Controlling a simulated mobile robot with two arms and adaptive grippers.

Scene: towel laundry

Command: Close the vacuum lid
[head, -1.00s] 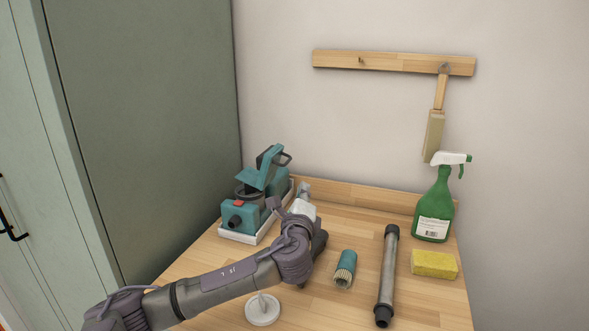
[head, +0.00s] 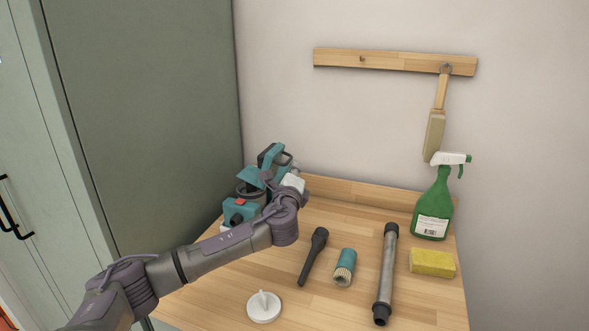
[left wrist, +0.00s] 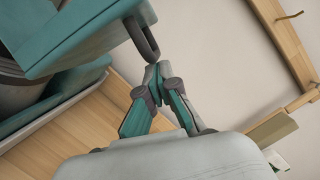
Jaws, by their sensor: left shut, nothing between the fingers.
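The teal and grey vacuum (head: 240,212) stands at the back left of the wooden table. Its teal lid (head: 250,178) is raised and tilted open above the dark canister (head: 248,191). In the left wrist view, the lid (left wrist: 75,35) fills the upper left, with a dark loop handle (left wrist: 142,38) at its edge. My left gripper (left wrist: 152,75) is shut and empty, with its fingertips just below that loop; I cannot tell whether they touch. In the head view, my wrist covers the vacuum's right side. My right gripper is not in view.
A dark nozzle (head: 312,257), a teal brush (head: 344,266), a metal tube (head: 386,272), a yellow sponge (head: 432,263) and a green spray bottle (head: 434,205) occupy the table's right side. A white round piece (head: 264,307) lies at the front. A green cabinet (head: 150,120) stands left.

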